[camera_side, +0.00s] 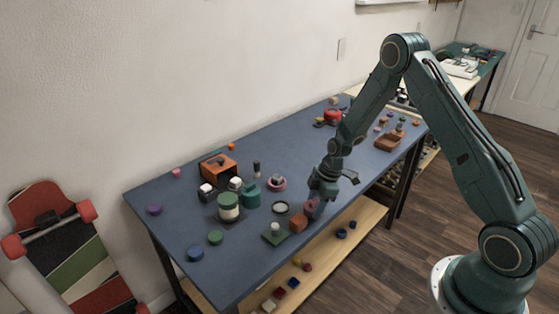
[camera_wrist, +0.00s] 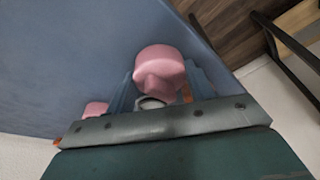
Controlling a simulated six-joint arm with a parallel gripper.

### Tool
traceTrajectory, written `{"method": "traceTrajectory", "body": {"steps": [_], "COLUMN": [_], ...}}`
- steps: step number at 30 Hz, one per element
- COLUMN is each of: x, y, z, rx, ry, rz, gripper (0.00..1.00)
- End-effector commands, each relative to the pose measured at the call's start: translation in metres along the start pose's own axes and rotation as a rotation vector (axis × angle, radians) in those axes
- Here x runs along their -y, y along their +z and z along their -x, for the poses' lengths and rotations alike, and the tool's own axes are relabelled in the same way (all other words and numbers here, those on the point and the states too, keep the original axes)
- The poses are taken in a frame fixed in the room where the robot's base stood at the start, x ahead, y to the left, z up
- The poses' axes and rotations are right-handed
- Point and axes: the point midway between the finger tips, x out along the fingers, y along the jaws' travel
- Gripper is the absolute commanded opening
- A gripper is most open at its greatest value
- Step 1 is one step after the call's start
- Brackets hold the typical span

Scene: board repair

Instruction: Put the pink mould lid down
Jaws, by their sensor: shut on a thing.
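The pink mould lid (camera_wrist: 160,66) is a rounded pink piece with a raised grip in the wrist view. My gripper (camera_wrist: 163,88) is shut on it, with a finger on each side. In the side view my gripper (camera_side: 318,196) points down near the front edge of the blue table, and the lid (camera_side: 312,208) shows small and dark pink under it. I cannot tell whether the lid touches the table top.
The blue table (camera_side: 180,235) holds an orange-brown block (camera_side: 298,223), a white-topped dark square piece (camera_side: 275,233), a pale disc (camera_side: 280,208), a pink ring-shaped piece (camera_side: 276,184) and a green-and-white stack (camera_side: 228,207). A wooden shelf (camera_side: 340,232) is below.

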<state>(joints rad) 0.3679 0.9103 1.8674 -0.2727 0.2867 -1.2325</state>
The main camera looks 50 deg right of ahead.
Motion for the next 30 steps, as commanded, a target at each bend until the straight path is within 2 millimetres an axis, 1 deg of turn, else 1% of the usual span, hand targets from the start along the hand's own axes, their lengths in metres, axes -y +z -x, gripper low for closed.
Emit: {"method": "traceTrajectory", "body": {"steps": [13, 14, 16, 17, 26, 30], "x": [-0.0004, -0.0005, -0.0005, -0.0004, -0.0003, -0.0002], "y": [0.0008, 0.0007, 0.0007, 0.0007, 0.0006, -0.0002], "z": [-0.0037, -0.0033, -0.0032, -0.0032, -0.0028, 0.0004], "rx": [-0.001, -0.001, -0.001, -0.001, 0.000, 0.000], "ry": [0.001, 0.002, 0.001, 0.001, 0.001, 0.001], "rz": [0.000, 0.000, 0.000, 0.000, 0.000, 0.000], "gripper": [0.31, 0.59, 0.73, 0.75, 0.75, 0.75]}}
